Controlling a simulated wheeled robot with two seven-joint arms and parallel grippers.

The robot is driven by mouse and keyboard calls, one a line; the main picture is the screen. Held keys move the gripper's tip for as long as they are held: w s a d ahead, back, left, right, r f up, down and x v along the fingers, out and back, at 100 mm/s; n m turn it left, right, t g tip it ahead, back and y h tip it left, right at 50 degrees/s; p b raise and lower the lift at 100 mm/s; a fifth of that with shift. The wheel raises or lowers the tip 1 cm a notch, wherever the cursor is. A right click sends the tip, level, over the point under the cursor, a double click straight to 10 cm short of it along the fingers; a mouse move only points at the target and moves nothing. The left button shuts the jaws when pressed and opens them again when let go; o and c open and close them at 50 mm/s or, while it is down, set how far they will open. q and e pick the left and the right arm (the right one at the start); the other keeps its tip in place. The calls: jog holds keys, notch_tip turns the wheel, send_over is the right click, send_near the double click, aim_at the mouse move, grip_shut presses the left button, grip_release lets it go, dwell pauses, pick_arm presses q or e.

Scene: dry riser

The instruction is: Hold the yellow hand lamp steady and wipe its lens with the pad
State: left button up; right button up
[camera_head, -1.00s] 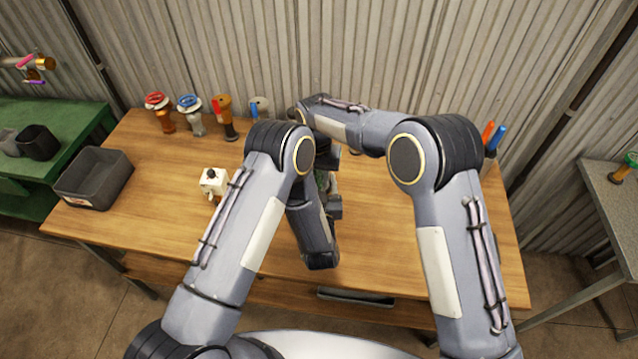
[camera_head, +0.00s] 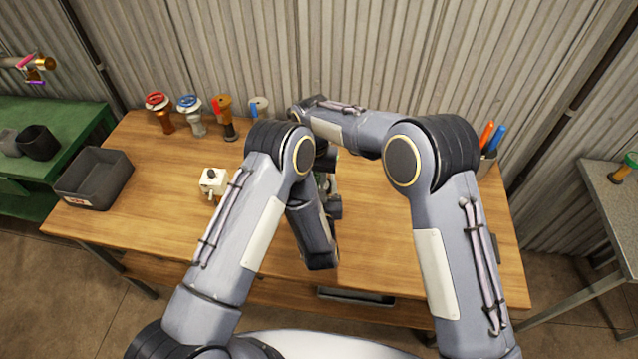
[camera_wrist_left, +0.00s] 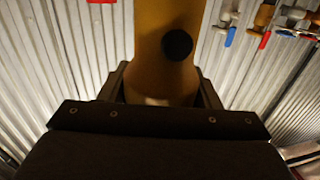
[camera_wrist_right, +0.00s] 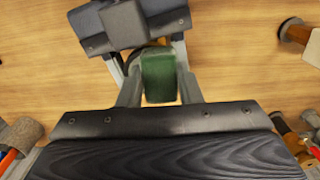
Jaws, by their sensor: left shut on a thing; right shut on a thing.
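The yellow hand lamp (camera_wrist_left: 165,50) shows in the left wrist view with a round black button on its body. My left gripper (camera_wrist_left: 160,88) is shut around it; the gripper also shows in the head view (camera_head: 331,195). The green pad (camera_wrist_right: 158,74) is between the fingers of my right gripper (camera_wrist_right: 160,88), which is shut on it. In the right wrist view, the pad is close to my left gripper. The lamp's lens is hidden, so I cannot tell whether the pad touches it. My arms cover most of both things in the head view.
Several valves (camera_head: 195,114) stand along the back of the wooden table (camera_head: 385,240). A pen cup (camera_head: 487,165) is at the back right.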

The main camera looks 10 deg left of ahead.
jog(key=shift+s+f, duration=0.15)
jog(key=shift+s, duration=0.15)
jog(key=shift+d, duration=0.15)
jog(key=shift+s+d, duration=0.1)
jog(key=shift+d, duration=0.45)
jog(key=shift+w+d, duration=0.15)
jog(key=shift+w, duration=0.55)
jog(key=shift+w+d, duration=0.1)
jog(key=shift+w, duration=0.6)
jog(key=shift+a+r, duration=0.1)
jog(key=shift+r, duration=1.95)
jog(key=d, duration=0.8)
